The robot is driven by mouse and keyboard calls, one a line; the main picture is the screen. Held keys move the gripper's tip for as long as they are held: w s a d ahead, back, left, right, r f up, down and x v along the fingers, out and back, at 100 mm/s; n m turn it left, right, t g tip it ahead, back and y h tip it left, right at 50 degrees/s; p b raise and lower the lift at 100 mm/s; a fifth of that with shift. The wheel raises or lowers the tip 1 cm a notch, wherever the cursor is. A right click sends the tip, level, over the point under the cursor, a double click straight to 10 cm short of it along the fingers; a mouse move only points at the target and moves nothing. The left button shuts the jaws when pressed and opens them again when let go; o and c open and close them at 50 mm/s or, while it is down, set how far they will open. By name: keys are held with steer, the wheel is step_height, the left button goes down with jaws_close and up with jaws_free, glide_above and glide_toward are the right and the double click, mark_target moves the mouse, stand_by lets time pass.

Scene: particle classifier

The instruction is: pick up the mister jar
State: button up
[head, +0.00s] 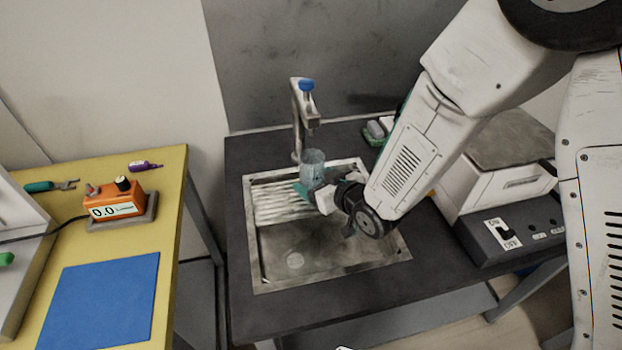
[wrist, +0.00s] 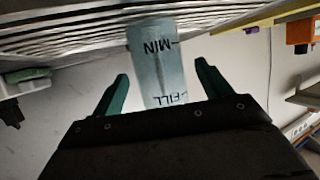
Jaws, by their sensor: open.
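The mister jar (head: 312,168) is a clear bluish cylinder standing at the back of the sink, on or by its ribbed part, just in front of the tap. In the wrist view the jar (wrist: 155,55) appears upside down, with dark MIN and FILL marks. My gripper (head: 310,193) is at the jar's lower front, its teal fingers open. In the wrist view the fingers (wrist: 161,85) lie left and right of the jar, with a visible gap on each side. The lower end of the jar in that view is close to my gripper's dark body.
The metal sink (head: 262,275) is set in a dark counter (head: 240,315). A tap (head: 298,115) with a blue top rises behind the jar. A green-and-grey item (head: 376,131) lies behind my arm. A switch box (head: 510,236) stands right; a yellow table (head: 172,190) stands left.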

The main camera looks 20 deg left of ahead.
steer(key=shift+x, duration=1.45)
steer(key=c, duration=1.2)
steer(key=shift+c, duration=0.5)
steer(key=shift+r, duration=0.15)
